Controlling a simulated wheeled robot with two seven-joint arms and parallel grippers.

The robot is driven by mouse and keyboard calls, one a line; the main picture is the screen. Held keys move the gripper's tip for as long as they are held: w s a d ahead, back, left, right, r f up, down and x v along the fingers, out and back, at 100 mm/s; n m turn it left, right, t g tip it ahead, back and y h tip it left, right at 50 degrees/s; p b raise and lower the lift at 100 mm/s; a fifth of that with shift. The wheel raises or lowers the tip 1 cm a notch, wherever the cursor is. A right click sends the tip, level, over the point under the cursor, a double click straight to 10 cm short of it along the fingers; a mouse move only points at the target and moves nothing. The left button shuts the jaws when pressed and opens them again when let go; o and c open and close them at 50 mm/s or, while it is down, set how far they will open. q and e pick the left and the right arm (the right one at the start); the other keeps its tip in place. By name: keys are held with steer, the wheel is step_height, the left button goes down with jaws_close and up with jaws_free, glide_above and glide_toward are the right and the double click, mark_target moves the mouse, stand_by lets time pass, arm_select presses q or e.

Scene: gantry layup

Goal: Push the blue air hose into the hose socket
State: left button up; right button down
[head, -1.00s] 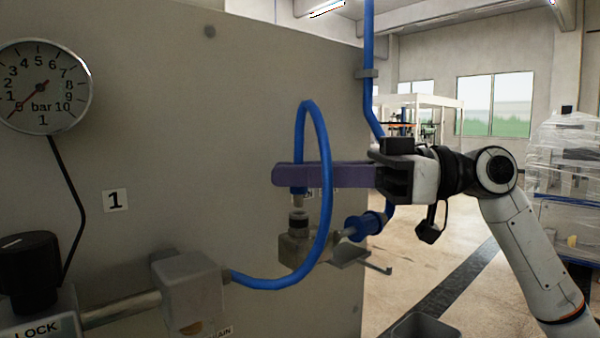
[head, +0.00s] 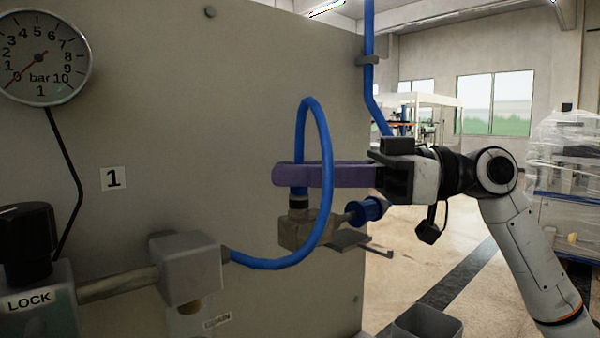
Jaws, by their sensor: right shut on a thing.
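The blue air hose (head: 325,190) loops up from a grey block (head: 190,268) on the panel, and its free end points down. My right gripper (head: 290,175), with long purple fingers, comes in from the right and is shut on the hose just above that end. The hose socket (head: 298,203), a dark ring on top of a metal fitting (head: 298,232), is directly below the fingers. The hose end meets the ring, upright and in line with it. The fingers hide part of the hose, and I cannot tell how deep the end sits. My left gripper is not in view.
A blue fitting (head: 366,211) and a small grey bracket (head: 350,240) stick out right of the socket. A pressure gauge (head: 40,57) and a black LOCK knob (head: 25,240) are at the left. A grey bin (head: 428,322) stands lower right. The floor beyond is open.

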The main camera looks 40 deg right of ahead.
steer(key=c, duration=1.6)
jaws_free()
steer(key=shift+f, duration=0.15)
